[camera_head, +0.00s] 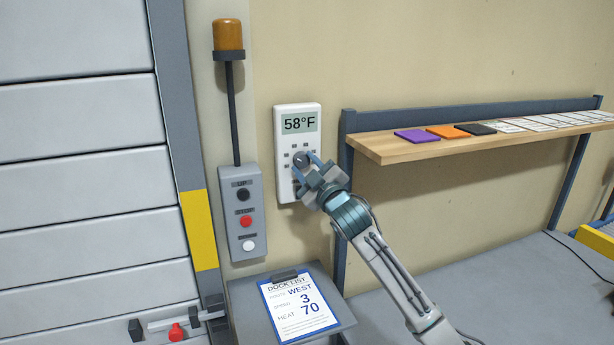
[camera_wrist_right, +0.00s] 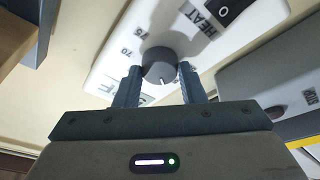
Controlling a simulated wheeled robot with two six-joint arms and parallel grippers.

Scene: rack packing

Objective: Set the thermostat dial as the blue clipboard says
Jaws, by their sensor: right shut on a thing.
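The white thermostat (camera_head: 284,180) is on the wall, and its display reads 58°F. Its round grey dial (camera_head: 300,158) is partly hidden by my right gripper (camera_head: 308,168). In the right wrist view the fingers of my right gripper (camera_wrist_right: 160,78) are shut on the dial (camera_wrist_right: 158,62), one on each side. A white mark shows on the dial's lower edge there, and the numbers 70 and 75 are on the thermostat face. The blue clipboard (camera_head: 299,303) reads DOCK LIST, WEST, SPEED 3, HEAT 70. My left gripper is not in view.
A grey control box (camera_head: 243,218) with black, red and white buttons is left of the thermostat, below an amber lamp (camera_head: 228,35). A wooden shelf (camera_head: 420,150) with coloured cards sticks out at the right. A ribbed grey door (camera_head: 80,120) fills the left.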

